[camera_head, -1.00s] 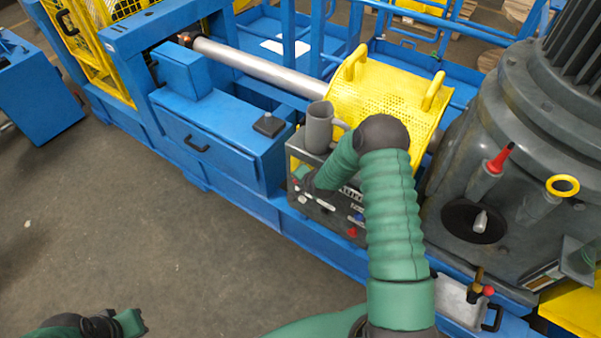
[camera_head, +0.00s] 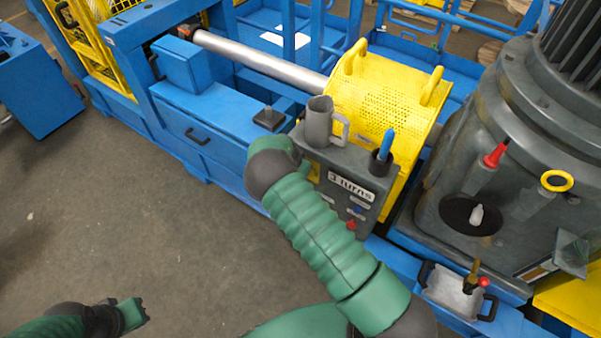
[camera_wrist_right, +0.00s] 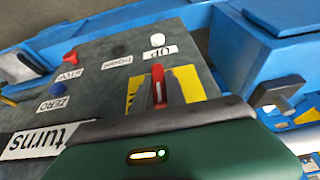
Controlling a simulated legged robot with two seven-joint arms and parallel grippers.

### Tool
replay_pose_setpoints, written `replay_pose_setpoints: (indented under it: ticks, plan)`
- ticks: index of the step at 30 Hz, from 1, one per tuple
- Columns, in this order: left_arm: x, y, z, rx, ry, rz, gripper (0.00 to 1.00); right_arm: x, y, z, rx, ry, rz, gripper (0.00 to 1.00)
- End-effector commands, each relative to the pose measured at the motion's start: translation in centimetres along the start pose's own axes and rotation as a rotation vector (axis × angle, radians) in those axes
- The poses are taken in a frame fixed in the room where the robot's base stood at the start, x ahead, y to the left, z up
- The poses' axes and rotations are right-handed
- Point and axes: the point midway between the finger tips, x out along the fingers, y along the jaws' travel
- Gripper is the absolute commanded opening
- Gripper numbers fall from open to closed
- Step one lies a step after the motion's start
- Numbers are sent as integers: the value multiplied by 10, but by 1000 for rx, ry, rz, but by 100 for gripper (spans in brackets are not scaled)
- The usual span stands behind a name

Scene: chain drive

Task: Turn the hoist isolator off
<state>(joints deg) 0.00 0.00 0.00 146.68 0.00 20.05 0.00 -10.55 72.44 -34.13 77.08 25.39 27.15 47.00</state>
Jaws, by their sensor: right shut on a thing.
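The hoist isolator, a red handle (camera_wrist_right: 159,84) with a white line on a yellow plate (camera_wrist_right: 197,84), is on the grey control panel in the right wrist view. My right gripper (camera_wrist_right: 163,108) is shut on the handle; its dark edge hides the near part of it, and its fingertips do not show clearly. In the head view my right arm covers the isolator and gripper, at the left side of the control box (camera_head: 377,205). My left gripper (camera_head: 136,313) is at the lower left, far from the box; its finger gap is unclear.
A grey mug (camera_head: 319,122) and a blue-handled tool in a dark holder (camera_head: 382,155) stand on the box. White (camera_wrist_right: 157,40), blue (camera_wrist_right: 57,88) and red (camera_wrist_right: 70,58) controls are near the isolator. A grey motor housing (camera_head: 480,170) stands right. The floor at left is clear.

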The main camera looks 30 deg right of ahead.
Motion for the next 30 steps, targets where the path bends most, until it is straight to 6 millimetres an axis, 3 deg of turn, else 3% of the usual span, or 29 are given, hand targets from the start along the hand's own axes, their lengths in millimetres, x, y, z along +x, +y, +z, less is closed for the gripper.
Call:
replay_pose_setpoints:
  ticks: [14,15,19,30]
  plan:
    - [1,0,0,0,0,0,0,1,-1,3,-7,-5,13,0]
    - [1,0,0,0,0,0,0,1,-1,3,-7,-5,12,20]
    - [1,0,0,0,0,0,0,1,0,2,-7,-4,12,37]
    - [1,0,0,0,0,0,0,-5,0,1,-6,-1,11,38]
